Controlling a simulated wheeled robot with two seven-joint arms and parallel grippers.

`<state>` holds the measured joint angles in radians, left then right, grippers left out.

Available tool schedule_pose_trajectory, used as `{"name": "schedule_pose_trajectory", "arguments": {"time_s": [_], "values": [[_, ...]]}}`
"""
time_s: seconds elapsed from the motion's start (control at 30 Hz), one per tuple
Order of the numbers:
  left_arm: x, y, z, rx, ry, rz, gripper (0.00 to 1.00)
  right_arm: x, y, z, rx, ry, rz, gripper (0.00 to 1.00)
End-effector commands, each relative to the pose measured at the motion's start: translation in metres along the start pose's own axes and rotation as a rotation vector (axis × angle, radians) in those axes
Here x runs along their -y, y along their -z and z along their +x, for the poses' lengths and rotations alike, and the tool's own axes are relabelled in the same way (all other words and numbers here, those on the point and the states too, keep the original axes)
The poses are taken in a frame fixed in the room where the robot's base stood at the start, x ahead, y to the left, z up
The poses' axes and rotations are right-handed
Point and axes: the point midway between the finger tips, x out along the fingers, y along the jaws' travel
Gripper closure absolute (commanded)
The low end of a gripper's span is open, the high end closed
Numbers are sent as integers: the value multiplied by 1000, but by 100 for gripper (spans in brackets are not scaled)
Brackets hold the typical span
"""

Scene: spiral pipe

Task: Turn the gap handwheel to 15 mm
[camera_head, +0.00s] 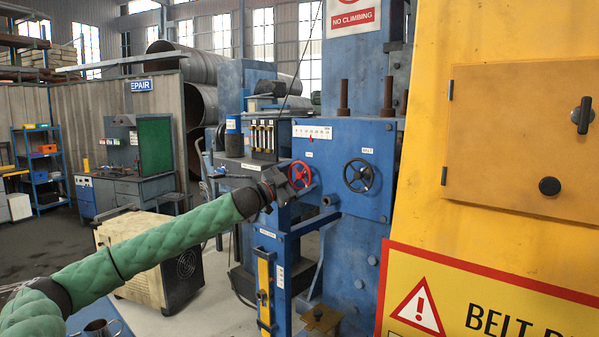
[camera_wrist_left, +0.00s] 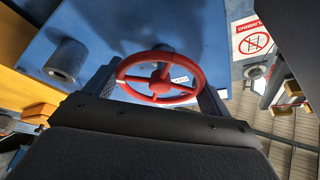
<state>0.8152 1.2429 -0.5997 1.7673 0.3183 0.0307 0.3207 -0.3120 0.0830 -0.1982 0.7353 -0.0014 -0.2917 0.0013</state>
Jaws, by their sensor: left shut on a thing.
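The red handwheel (camera_head: 299,174) is on the blue machine panel (camera_head: 335,133), below a white scale strip (camera_head: 312,132) with a small red pointer near its middle; the numbers are too small to read. A black handwheel (camera_head: 358,175) sits to its right. My left gripper (camera_head: 290,182) is at the red wheel, coming from the lower left. In the left wrist view the red wheel (camera_wrist_left: 160,79) lies between my left fingers (camera_wrist_left: 158,92), which are shut on its rim on both sides. My right gripper is not in view.
A yellow cabinet (camera_head: 500,130) with a belt warning sign (camera_head: 480,300) stands close on the right. A blue post with a yellow part (camera_head: 264,290) stands below the wheel. A beige box unit (camera_head: 150,255) is beneath my left arm.

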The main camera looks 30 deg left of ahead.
Motion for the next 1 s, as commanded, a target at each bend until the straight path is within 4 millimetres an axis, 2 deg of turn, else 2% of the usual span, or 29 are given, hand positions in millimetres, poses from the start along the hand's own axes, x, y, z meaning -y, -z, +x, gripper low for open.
{"name": "schedule_pose_trajectory", "arguments": {"time_s": [0.2, 0.53, 0.57, 0.63, 1.0], "values": [[0, 0, 0, 0, -7, 18, 40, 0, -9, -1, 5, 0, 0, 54], [0, 0, 0, 0, -7, 19, 40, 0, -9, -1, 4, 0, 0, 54], [0, 0, 0, 0, -7, 19, 14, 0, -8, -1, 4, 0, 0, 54], [0, 0, 0, 0, -7, 19, 0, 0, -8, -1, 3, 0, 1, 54], [-1, -2, -6, 1, -7, 19, 0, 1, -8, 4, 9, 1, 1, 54]]}}
